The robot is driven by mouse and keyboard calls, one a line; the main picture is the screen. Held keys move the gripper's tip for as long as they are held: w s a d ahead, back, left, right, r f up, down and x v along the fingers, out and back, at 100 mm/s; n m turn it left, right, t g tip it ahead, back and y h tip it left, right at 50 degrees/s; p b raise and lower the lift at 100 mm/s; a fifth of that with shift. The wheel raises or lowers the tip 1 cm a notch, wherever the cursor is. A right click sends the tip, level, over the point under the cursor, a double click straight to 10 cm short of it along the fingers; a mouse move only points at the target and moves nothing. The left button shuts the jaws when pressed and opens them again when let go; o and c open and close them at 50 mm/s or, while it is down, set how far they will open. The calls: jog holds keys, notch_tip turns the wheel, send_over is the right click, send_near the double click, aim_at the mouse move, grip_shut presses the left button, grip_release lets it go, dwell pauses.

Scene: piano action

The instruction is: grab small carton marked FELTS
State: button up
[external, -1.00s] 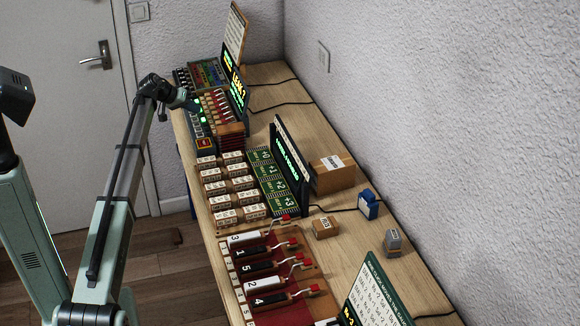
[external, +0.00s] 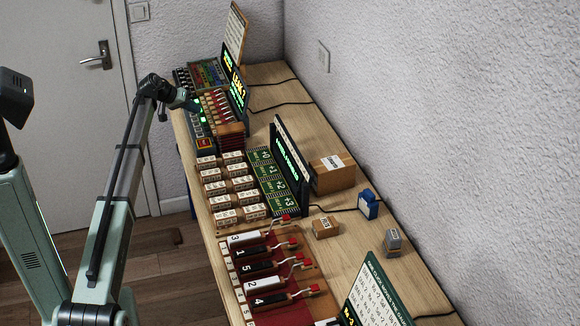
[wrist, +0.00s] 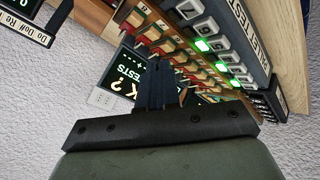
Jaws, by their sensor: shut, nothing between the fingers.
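A small brown carton (external: 326,227) with a white label sits on the table, right of the row of numbered keys. Its label is too small to read. A larger brown carton (external: 332,173) with a white label stands farther back against the wall side. My gripper (external: 196,103) is at the far end of the table, over the unit with green lights, well away from both cartons. In the wrist view my gripper's dark fingers (wrist: 160,84) are together with nothing between them. No carton shows in the wrist view.
A blue box (external: 368,204) and a grey object (external: 392,242) stand near the small carton, with cables along the wall side. A black display panel (external: 289,167) stands left of the larger carton. Numbered keys (external: 265,268) and a green sign (external: 382,292) are at the near end.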

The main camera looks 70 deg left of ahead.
jog(key=o, duration=1.8)
jog(key=shift+r, duration=0.1)
